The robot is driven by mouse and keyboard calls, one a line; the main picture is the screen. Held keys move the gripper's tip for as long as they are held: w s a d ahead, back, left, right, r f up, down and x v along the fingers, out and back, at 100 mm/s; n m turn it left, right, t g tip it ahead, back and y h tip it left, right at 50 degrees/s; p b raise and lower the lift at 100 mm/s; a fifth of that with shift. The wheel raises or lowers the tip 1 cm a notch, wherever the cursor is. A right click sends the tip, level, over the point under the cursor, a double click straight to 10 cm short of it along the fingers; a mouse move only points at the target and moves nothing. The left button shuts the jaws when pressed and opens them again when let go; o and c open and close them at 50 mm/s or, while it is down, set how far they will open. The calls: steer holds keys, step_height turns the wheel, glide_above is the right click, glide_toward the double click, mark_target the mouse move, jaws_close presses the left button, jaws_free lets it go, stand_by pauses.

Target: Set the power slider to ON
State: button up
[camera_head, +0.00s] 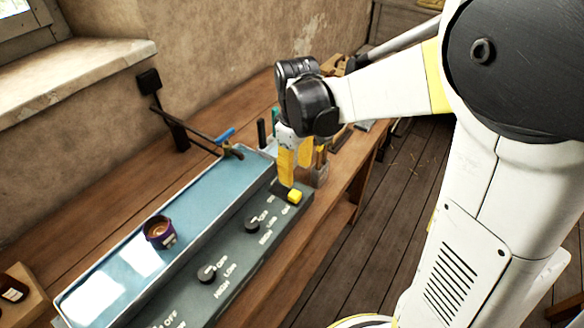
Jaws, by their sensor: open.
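The dark grey control panel (236,250) runs along the front edge of the wooden bench. The fingers partly hide the panel's far end.
Black rotary knobs (207,273) with OFF, LOW and HIGH labels sit nearer on the panel. A blue-handled clamp (226,137) and several tools stand near my gripper.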

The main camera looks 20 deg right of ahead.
mark_target(295, 194)
step_height(295, 194, down, 10)
steer(key=b, duration=0.3)
steer(key=shift+s+a+r, duration=0.1)
steer(key=shift+r, duration=0.1)
jaws_close()
